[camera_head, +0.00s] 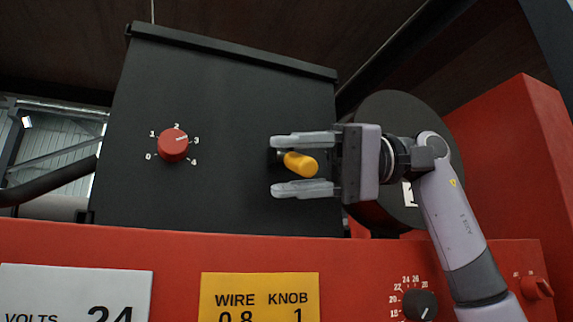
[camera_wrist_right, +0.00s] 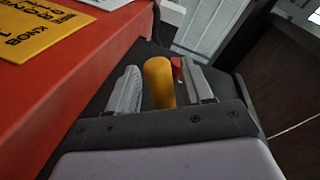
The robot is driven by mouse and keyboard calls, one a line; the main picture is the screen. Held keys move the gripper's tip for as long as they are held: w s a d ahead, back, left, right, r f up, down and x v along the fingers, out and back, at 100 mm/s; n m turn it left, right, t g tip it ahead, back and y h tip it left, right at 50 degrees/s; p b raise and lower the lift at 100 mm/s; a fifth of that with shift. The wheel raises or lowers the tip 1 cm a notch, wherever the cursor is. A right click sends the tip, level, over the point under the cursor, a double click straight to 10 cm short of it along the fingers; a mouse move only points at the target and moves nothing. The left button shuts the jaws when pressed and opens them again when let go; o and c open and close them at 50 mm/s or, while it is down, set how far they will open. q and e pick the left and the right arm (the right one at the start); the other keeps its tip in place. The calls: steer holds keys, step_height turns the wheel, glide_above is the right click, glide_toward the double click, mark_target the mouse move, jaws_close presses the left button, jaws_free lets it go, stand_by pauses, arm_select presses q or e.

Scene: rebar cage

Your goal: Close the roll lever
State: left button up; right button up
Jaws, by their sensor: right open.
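The roll lever (camera_head: 300,164) is a short yellow handle on a dark pivot on the front of the black box (camera_head: 225,210). It points right and slightly down in the head view. My right gripper (camera_head: 303,164) is open, one finger above the lever and one below it. In the right wrist view the yellow lever (camera_wrist_right: 159,82) stands between the two grey fingers of my right gripper (camera_wrist_right: 160,88), with a visible gap to the left finger. Whether the right finger touches it is hard to tell. My left gripper is in neither view.
A red knob (camera_head: 173,145) with a 0 to 4 scale is left of the lever. A red panel (camera_head: 180,252) below carries a white sign (camera_head: 75,290), a yellow sign (camera_head: 260,290) and a black dial (camera_head: 420,304). A dark round reel (camera_head: 395,115) is behind my right arm.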

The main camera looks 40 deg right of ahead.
steer(key=f+v, duration=0.1)
steer(key=v, duration=0.5)
steer(key=shift+r, duration=0.45)
